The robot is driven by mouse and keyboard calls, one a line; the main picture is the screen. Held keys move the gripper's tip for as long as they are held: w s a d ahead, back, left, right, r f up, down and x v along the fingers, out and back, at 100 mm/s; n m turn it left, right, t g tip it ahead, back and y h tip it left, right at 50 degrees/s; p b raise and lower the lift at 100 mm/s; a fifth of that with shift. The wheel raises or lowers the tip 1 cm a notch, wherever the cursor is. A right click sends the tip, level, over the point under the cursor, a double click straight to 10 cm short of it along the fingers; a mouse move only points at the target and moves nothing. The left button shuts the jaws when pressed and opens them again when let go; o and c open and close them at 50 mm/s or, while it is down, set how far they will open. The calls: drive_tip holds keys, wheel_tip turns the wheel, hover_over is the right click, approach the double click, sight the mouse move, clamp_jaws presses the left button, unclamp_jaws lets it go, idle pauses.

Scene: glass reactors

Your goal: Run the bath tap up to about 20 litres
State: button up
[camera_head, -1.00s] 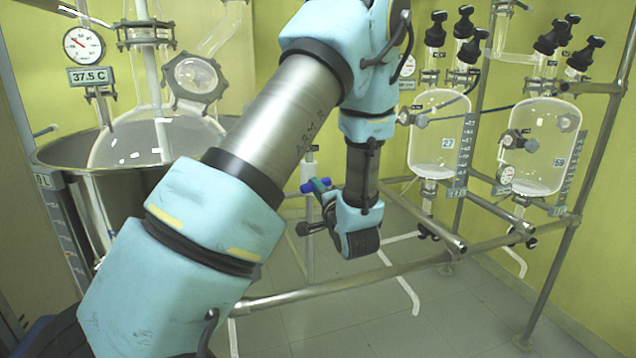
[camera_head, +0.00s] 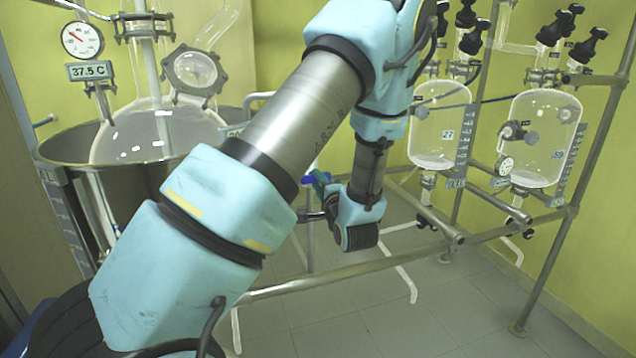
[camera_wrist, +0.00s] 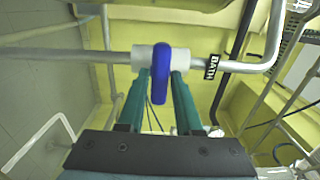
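The bath tap has a blue lever (camera_wrist: 162,75) on a white valve body (camera_wrist: 150,57), set in a grey pipe next to a black BATH label (camera_wrist: 211,67). In the wrist view, the teal fingers of my gripper (camera_wrist: 162,78) stand on either side of the lever, close to it. Whether they press on it is unclear. In the head view, a small part of the blue lever (camera_head: 319,180) shows by the gripper (camera_head: 322,186). The metal bath (camera_head: 75,165) stands at left around a large glass vessel. Its water level cannot be made out.
A dial gauge (camera_head: 82,40) and a 37.5 C sign (camera_head: 91,71) stand over the bath. A metal frame rail (camera_head: 390,264) crosses in front, with glass vessels (camera_head: 440,135) at right. The tiled floor (camera_head: 400,320) in front is clear.

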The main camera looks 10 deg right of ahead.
drive_tip(key=o, duration=0.3)
drive_tip(key=s+b, duration=0.1)
drive_tip(key=s, duration=0.2)
drive_tip(key=s+d+b, duration=0.1)
drive_tip(key=s, duration=0.3)
drive_tip(key=s+b, duration=0.1)
drive_tip(key=s, duration=0.2)
drive_tip(key=shift+s+d, duration=0.15)
drive_tip(key=shift+s, duration=0.2)
